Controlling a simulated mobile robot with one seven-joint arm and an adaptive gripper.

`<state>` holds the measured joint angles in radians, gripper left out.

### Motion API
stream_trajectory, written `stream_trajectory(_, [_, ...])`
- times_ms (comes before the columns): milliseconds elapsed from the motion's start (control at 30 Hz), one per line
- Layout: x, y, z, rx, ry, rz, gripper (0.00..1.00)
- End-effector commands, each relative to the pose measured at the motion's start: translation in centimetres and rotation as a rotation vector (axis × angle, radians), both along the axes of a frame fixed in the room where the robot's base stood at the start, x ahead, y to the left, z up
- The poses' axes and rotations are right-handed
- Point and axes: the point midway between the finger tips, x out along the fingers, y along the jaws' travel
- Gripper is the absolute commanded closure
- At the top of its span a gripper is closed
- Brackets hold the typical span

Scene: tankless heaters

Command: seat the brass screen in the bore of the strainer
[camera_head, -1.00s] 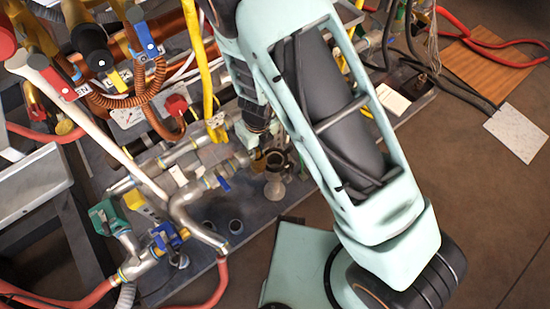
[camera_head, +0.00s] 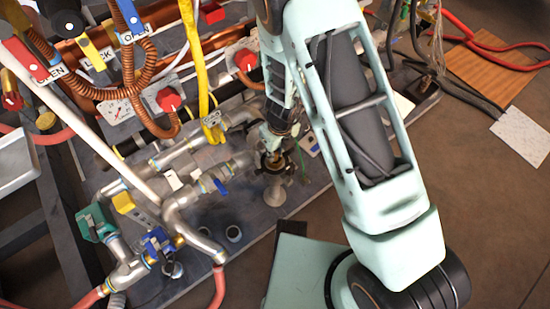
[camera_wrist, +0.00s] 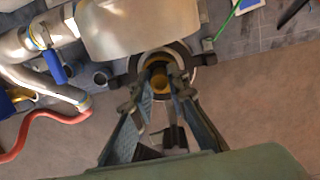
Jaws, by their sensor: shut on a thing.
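The strainer (camera_head: 275,190) is a grey metal body with a dark round collar at its top, in the middle of the head view. In the wrist view its dark collar (camera_wrist: 133,66) surrounds my fingertips. My gripper (camera_wrist: 160,78) points down at the bore, its fingers shut on the brass screen (camera_wrist: 160,87), a small yellow-gold ring between them. In the head view my gripper (camera_head: 272,148) is right above the strainer, lined up closely with it. The screen is mostly hidden by my fingers; I cannot tell how far it is inside the bore.
Metal pipes with a blue-handled valve (camera_head: 220,186) lie left of the strainer. A yellow hose (camera_head: 202,75) hangs behind them. A small open cup (camera_head: 233,233) stands on the grey bench at the front.

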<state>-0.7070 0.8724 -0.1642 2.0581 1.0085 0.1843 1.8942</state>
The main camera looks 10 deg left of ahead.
Motion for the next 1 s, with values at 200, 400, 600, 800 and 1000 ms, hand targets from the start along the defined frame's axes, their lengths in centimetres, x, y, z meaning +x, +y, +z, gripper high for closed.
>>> stream_trajectory(200, [0.0, 0.0, -2.7, 0.001, -0.001, 0.0, 1.0])
stream_trajectory(400, [0.0, 0.0, -2.6, 0.0, 0.0, 0.001, 1.0])
stream_trajectory(600, [0.0, 0.0, -2.8, 0.0, 0.0, 0.0, 0.77])
stream_trajectory(800, [0.0, 0.0, -2.8, 0.001, 0.001, 0.0, 0.68])
stream_trajectory(1000, [0.0, 0.0, -2.6, 0.0, 0.0, 0.001, 0.68])
